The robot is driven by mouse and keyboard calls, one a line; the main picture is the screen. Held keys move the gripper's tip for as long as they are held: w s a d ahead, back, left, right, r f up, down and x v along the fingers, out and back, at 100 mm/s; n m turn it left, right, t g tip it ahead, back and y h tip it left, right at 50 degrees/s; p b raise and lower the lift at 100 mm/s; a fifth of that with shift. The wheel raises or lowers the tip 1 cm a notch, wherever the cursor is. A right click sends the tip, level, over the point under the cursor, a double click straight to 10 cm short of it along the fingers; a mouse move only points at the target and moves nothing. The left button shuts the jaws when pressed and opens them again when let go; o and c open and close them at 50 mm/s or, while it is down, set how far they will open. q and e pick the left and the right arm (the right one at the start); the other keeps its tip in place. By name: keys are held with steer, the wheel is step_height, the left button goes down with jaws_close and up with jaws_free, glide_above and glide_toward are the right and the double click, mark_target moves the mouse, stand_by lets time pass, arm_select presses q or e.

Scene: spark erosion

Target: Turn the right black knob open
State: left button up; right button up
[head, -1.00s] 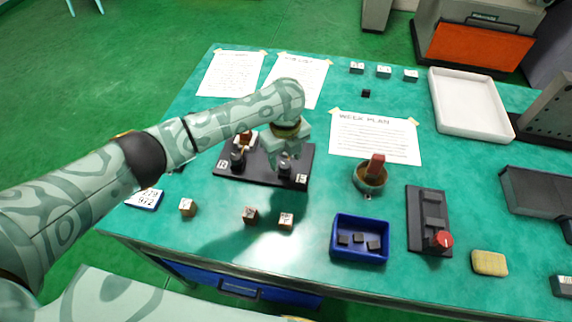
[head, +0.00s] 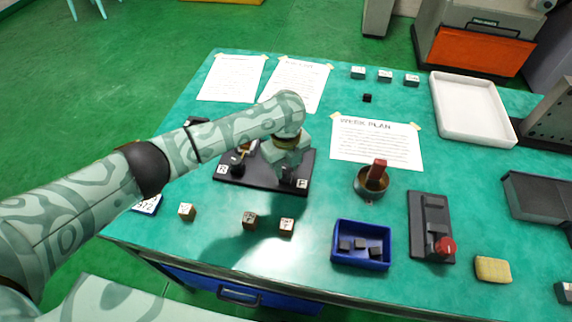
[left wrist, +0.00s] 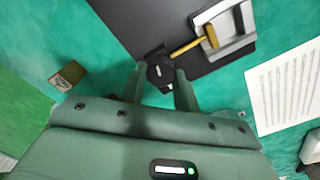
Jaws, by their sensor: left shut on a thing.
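A dark panel (head: 262,182) lies on the green table, with a black knob (head: 237,161) by the "R" tag on its left side. The right black knob (left wrist: 160,72) shows between my left gripper's fingers in the left wrist view; in the head view the gripper mostly hides it. My left gripper (head: 287,180) reaches down over the panel's right side next to the "F" tag (head: 302,183) and is shut on this knob. A light mark shows on the knob's top. A yellow-handled lever (left wrist: 188,47) on a grey plate stands close to it. My right gripper is not in view.
Small lettered blocks (head: 250,221) stand in front of the panel. A blue bin (head: 361,262) with dark pieces, a round pot (head: 368,186) and a red-knobbed black box (head: 428,215) are to the right. A white tray (head: 437,105) lies at the back.

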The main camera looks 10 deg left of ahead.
arm_select(q)
steer(key=n+p, duration=0.2)
steer(key=p, duration=0.1)
steer(key=n+p, duration=0.2)
steer(key=shift+r, duration=0.25)
steer(key=n+p, duration=0.2)
steer(key=shift+d+f+n, duration=0.1)
steer(key=shift+n, duration=0.3)
steer(key=n+p, duration=0.1)
steer(key=n, duration=0.1)
steer(key=shift+n, duration=0.3)
steer(key=n+p, duration=0.1)
steer(key=n, duration=0.1)
steer(key=shift+f+n, duration=0.1)
steer(key=shift+n, duration=0.3)
steer(key=n, duration=0.2)
steer(key=shift+n+p, duration=0.4)
steer(key=n, duration=0.4)
steer(key=shift+w+f, duration=0.1)
steer(key=shift+n, duration=1.2)
steer(key=shift+w, duration=0.1)
steer(key=o, duration=1)
steer(key=shift+c, duration=0.2)
